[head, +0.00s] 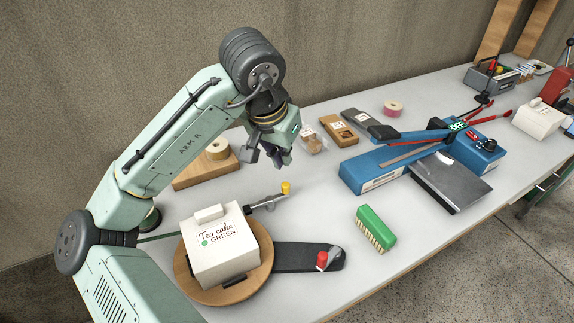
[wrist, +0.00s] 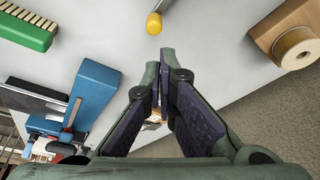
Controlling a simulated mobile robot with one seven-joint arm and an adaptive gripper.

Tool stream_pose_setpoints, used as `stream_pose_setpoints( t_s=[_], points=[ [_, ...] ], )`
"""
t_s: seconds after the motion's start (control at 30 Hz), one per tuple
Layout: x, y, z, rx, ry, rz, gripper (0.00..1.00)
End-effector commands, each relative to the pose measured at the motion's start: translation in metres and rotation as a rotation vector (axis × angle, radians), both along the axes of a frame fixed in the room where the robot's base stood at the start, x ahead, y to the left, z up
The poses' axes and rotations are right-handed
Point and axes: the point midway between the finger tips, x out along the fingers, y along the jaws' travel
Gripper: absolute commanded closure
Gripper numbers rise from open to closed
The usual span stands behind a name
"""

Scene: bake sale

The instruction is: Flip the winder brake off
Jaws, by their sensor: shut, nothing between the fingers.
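A round wooden turntable (head: 262,276) on a dark base carries a white box labelled Tea cake GREEN (head: 222,245). A grey lever (head: 265,203) with a yellow knob (head: 285,188) sticks out beside the box. The dark arm of the base (head: 300,257) has a red knob (head: 321,261). I cannot tell for certain which part is the winder brake. My gripper (head: 267,160) is shut and empty, above and apart from the yellow knob. In the wrist view the yellow knob (wrist: 154,23) lies just beyond my shut fingertips (wrist: 161,72).
A green brush (head: 374,227) lies right of the turntable. A blue sealer (head: 372,170) with an OFF label stands farther right. A wooden block with a tape roll (head: 218,149) is behind the lever. Small packets (head: 311,140) lie at the back. Bare table surrounds the yellow knob.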

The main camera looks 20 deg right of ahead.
Motion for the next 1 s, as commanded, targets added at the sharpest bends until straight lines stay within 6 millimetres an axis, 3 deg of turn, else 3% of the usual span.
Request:
stream_pose_setpoints(
  t_s=[0.1,0.3,1.0],
  points=[
    [-0.005,0.006,0.023,0.001,-0.002,0.001,1.00],
    [-0.011,0.012,0.047,0.002,-0.001,0.002,1.00],
    [-0.013,0.014,0.053,0.001,0.000,0.000,1.00]
  ],
)
